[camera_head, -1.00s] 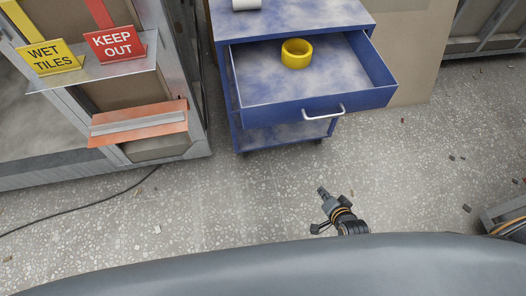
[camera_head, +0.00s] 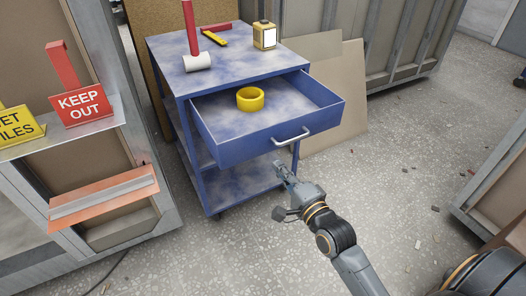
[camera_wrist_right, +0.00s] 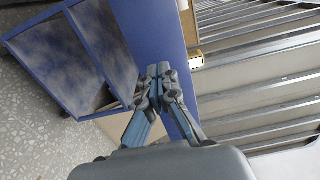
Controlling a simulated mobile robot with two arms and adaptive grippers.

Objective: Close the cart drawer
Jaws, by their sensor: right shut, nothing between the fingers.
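The blue cart (camera_head: 170,95) stands in the middle of the head view, with its drawer (camera_head: 270,142) pulled out toward me. My left gripper is not in view.
A mallet (camera_head: 195,50), a red-and-yellow tool (camera_head: 214,36) and a yellow container (camera_head: 264,36) are on the cart top. A metal-framed shelf with a KEEP OUT sign (camera_head: 82,102) stands left.

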